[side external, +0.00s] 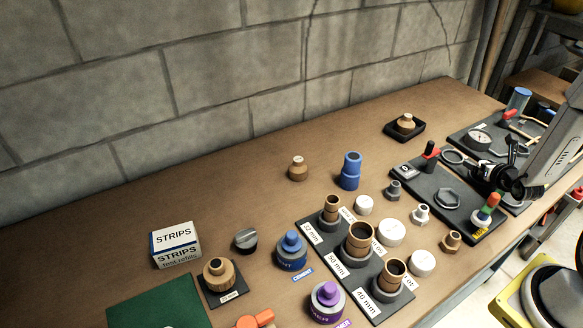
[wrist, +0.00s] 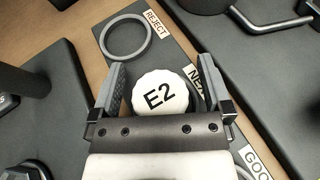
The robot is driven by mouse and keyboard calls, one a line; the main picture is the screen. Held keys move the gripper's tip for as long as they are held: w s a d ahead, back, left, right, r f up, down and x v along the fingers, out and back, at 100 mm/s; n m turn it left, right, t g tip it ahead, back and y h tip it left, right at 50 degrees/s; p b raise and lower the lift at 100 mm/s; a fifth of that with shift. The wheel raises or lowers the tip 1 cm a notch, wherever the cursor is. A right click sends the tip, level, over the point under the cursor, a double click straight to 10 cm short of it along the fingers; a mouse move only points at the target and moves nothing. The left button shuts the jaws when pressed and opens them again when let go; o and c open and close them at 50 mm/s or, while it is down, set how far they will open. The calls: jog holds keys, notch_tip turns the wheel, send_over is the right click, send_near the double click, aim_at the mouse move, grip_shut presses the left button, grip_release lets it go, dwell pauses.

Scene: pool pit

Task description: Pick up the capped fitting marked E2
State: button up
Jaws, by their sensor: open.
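The capped fitting marked E2 (wrist: 160,96) shows in the wrist view as a white, ridged round cap with black lettering. It lies between the two fingers of my gripper (wrist: 157,68), which is open. A finger stands on each side of the cap; I cannot tell whether either touches it. In the side external view my gripper (side external: 508,180) is at the right, over the dark boards. I cannot make out the E2 fitting there.
A grey ring (wrist: 126,38) by a REJECT label (wrist: 157,24) lies just beyond the left finger. Dark boards flank it on both sides. In the side external view, a striped coloured piece (side external: 487,208) stands close below my gripper. Bare bench (side external: 260,195) lies to the left.

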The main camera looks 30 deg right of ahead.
aim_at(483, 161)
grip_shut()
jog(key=shift+r, duration=0.1)
dwell(0.3)
jog(key=shift+r, duration=4.9)
